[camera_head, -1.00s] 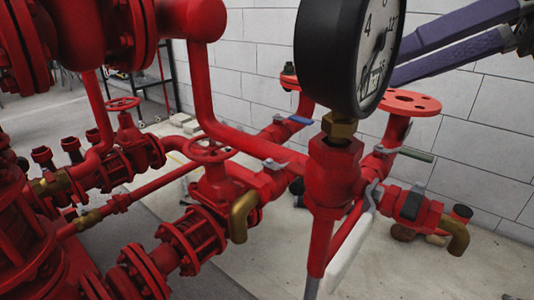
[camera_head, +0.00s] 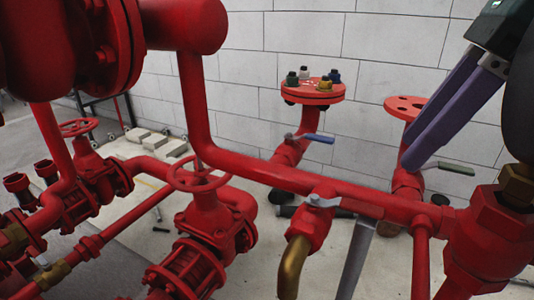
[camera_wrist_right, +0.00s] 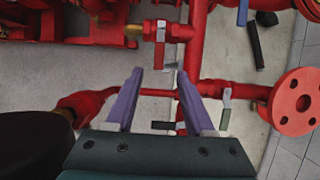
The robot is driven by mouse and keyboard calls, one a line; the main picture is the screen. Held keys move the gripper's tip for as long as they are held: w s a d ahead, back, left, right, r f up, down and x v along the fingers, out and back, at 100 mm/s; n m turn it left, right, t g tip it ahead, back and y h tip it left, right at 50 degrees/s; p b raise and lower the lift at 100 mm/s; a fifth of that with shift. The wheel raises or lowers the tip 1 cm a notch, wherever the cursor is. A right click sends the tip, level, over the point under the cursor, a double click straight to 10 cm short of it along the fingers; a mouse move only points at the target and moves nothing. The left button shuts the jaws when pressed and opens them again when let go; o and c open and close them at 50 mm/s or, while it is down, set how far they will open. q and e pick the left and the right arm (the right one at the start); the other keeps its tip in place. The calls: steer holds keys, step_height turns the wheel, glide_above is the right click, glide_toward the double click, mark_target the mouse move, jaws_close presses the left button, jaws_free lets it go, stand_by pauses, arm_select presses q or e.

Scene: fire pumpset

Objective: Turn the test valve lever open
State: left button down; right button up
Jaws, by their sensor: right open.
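My right gripper (camera_head: 410,156) comes in from the upper right with two purple fingers. It is open and empty, in front of the wall and close to the green-handled lever (camera_head: 455,168). A blue-handled lever (camera_head: 318,138) sits on the pipe under a flange. A metal lever (camera_head: 322,201) sits on a valve above a brass elbow (camera_head: 293,268). I cannot tell which lever is the test valve's. In the right wrist view the fingers (camera_wrist_right: 159,76) stand apart, with red pipe and a short red-handled lever (camera_wrist_right: 160,50) beyond their tips. My left gripper is not in view.
A red handwheel valve (camera_head: 198,176) and thick red pipes fill the left. A red flange (camera_head: 312,92) stands at the back. The dark gauge (camera_head: 522,105) and its brass fitting (camera_head: 517,186) crowd the right edge. A block wall (camera_head: 260,60) is behind.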

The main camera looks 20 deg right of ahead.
mark_target(361, 206)
steer(key=b+x, duration=0.1)
steer(key=x, duration=0.7)
steer(key=shift+f, duration=0.35)
jaws_close()
steer(key=shift+a, duration=0.1)
stand_by(0.9)
